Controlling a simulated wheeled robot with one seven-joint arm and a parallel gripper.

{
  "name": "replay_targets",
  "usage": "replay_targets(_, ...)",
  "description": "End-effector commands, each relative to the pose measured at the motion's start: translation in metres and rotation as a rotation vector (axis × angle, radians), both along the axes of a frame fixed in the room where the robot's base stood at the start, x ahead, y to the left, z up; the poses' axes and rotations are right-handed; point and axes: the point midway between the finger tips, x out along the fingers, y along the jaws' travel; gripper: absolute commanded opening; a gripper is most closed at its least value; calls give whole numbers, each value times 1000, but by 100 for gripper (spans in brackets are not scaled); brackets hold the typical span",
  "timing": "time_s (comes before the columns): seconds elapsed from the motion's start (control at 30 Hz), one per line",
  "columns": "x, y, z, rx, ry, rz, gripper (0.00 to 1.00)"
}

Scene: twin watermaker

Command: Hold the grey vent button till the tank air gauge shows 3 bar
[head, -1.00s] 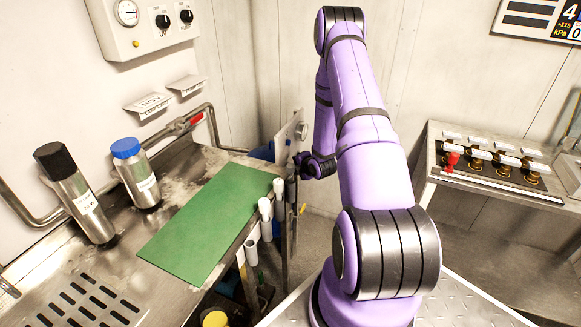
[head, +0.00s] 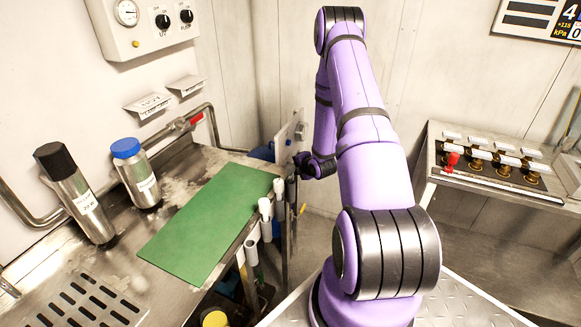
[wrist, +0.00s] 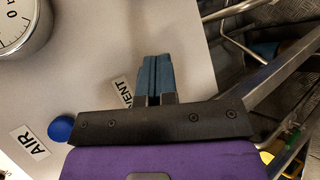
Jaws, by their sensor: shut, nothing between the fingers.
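My gripper (wrist: 152,62) is shut, with nothing between its blue-grey fingers. In the wrist view its tips lie over a pale panel (wrist: 110,50), beside the VENT label (wrist: 122,92). The grey vent button does not show; the fingers may cover it, and I cannot tell whether they touch it. A round gauge (wrist: 18,25) is cut off at the top left, and I cannot read its pressure. In the head view my gripper (head: 303,166) is small and dark beside the panel (head: 287,138), which is seen nearly edge-on.
A blue button (wrist: 60,128) sits near the AIR label (wrist: 30,142). A metal bench (head: 110,262) at the left carries a green mat (head: 210,220) and two steel bottles. White tubes hang along its right edge. A valve console (head: 490,165) stands at the right.

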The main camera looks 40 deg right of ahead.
Motion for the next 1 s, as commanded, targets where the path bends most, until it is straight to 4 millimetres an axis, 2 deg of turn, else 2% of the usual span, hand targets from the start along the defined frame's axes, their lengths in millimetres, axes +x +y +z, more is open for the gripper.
replay_targets(0.03, 4, 15, -3, 14, 2, 24, 0)
replay_targets(0.67, 3, 15, -3, 14, 2, 24, 0)
replay_targets(1.0, -10, 15, -2, 15, 2, 25, 0)
